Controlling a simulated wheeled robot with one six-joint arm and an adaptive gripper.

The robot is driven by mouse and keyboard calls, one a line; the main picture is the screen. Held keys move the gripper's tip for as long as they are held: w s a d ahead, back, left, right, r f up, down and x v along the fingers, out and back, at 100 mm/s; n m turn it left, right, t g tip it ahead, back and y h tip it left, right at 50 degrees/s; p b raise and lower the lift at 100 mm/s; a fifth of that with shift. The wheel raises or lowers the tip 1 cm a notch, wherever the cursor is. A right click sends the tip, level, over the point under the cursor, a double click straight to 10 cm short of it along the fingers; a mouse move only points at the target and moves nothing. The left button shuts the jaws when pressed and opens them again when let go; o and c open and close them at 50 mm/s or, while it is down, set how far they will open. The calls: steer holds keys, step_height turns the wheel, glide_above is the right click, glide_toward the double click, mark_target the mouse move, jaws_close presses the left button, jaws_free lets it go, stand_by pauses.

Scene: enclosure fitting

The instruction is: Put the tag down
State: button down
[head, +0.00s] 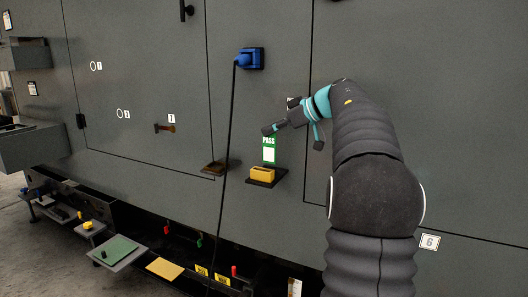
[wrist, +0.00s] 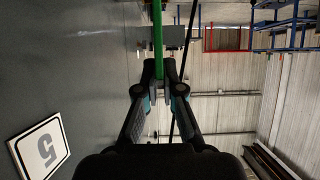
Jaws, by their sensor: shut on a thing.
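The tag is a green card marked PASS with a white panel (head: 269,150). In the head view it hangs upright just below my gripper (head: 269,130), in front of the grey enclosure wall. In the wrist view the tag (wrist: 157,32) shows edge-on as a thin green strip, running up from between the fingertips of my gripper (wrist: 160,84). My gripper is shut on the tag. The tag's lower edge appears close above a yellow block (head: 262,174) on a small dark shelf (head: 279,177); I cannot tell whether they touch.
A blue plug (head: 250,58) with a hanging black cable (head: 229,130) is left of my arm. A brown ledge (head: 216,167) is left of the shelf. Lower left are a green plate (head: 119,250) and a yellow sheet (head: 165,269). A label 5 (wrist: 40,147) is on the wall.

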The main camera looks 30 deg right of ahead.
mark_target(264, 147)
steer(key=x, duration=0.2)
steer(key=shift+w+a+f, duration=0.1)
steer(key=shift+a+f, duration=0.1)
steer(key=shift+f+b, duration=0.9)
steer(key=shift+f, duration=1.05)
steer(key=c, duration=1.3)
jaws_free()
steer(key=shift+f, duration=0.1)
